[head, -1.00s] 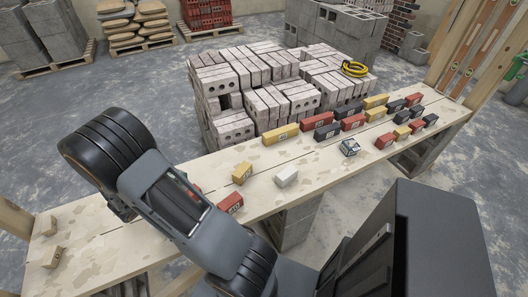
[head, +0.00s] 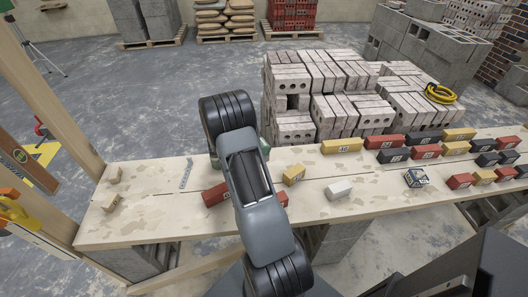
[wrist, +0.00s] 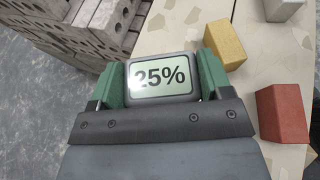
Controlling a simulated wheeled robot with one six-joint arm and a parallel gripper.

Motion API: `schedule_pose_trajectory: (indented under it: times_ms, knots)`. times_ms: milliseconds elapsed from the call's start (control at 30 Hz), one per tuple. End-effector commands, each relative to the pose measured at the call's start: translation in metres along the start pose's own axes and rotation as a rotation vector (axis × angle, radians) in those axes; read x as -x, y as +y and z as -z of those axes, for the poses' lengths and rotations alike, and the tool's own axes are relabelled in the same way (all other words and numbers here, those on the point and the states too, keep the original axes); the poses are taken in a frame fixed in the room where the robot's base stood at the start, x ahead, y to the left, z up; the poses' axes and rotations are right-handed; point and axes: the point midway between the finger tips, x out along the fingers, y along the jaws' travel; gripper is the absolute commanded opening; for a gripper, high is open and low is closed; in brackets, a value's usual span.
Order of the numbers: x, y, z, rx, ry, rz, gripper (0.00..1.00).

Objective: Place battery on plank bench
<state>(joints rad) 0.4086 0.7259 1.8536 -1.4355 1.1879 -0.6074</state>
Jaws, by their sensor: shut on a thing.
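My gripper (wrist: 162,82) has green fingers and is shut on the battery (wrist: 160,77), a grey-framed block whose light face reads 25%. The fingers press on its left and right sides. In the head view my own arm hides the battery and most of the gripper. The plank bench (head: 130,228) is a long pale wooden top on grey blocks, running left to right. It also shows in the wrist view (wrist: 268,62), to the right of the battery. From these views I cannot tell the height of the battery over the bench.
Near my arm on the bench are a red block (head: 215,194), a yellow block (head: 293,174) and a white block (head: 338,190). Several labelled blocks crowd its right part. A brick stack (head: 325,95) stands behind. Bare planks show at the left.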

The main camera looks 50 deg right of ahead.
Motion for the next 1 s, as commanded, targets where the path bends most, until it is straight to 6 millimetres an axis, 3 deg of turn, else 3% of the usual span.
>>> schedule_pose_trajectory:
  times_ms: [100,300,533,800,1000]
  knots:
    - [-0.018,0.011,0.015,0.002,-0.001,0.002,0.34]
    - [-0.034,0.022,0.026,0.000,-0.002,0.000,0.34]
    - [-0.044,0.028,0.035,0.001,-0.001,0.000,0.34]
    - [-0.054,0.028,0.060,0.001,-0.001,0.000,0.34]
    - [-0.055,0.028,0.061,0.000,-0.002,-0.001,0.34]
